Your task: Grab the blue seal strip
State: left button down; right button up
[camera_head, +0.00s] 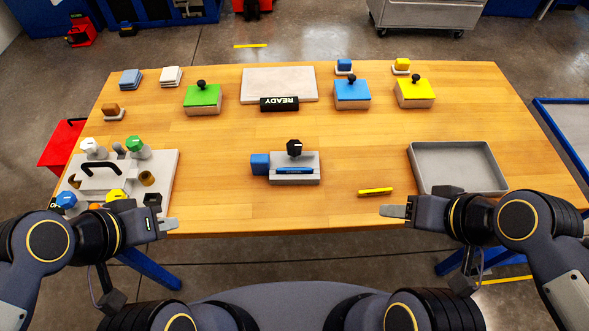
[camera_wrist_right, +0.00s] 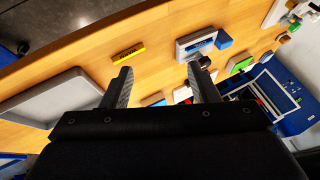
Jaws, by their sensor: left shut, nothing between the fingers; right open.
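The blue seal strip (camera_head: 294,171) lies along the front of a grey block (camera_head: 308,162) with a black knob, near the middle of the table. It also shows in the right wrist view (camera_wrist_right: 201,43), on the grey block's face. My left gripper (camera_head: 170,224) is shut and empty, at the table's front left edge beside the tray of colored knobs. My right gripper (camera_head: 388,211) is open and empty at the front edge, right of the strip and apart from it. Its two fingers show in the right wrist view (camera_wrist_right: 163,88). A yellow strip (camera_head: 375,191) lies flat on the table between my right gripper and the grey block.
A blue cube (camera_head: 259,164) touches the grey block's left side. An empty grey tray (camera_head: 457,190) stands at the right.

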aim_at(285, 171)
jog(key=u, duration=0.8)
jog(key=k+l+u, duration=0.15)
jog(key=l+u, duration=0.15)
jog(key=u, duration=0.2)
jog(key=k+l+u, duration=0.2)
jog(key=u, duration=0.25)
jog(key=k+l+u, duration=0.25)
jog(key=u, duration=0.25)
jog(key=k+l, duration=0.2)
jog(key=k, duration=0.3)
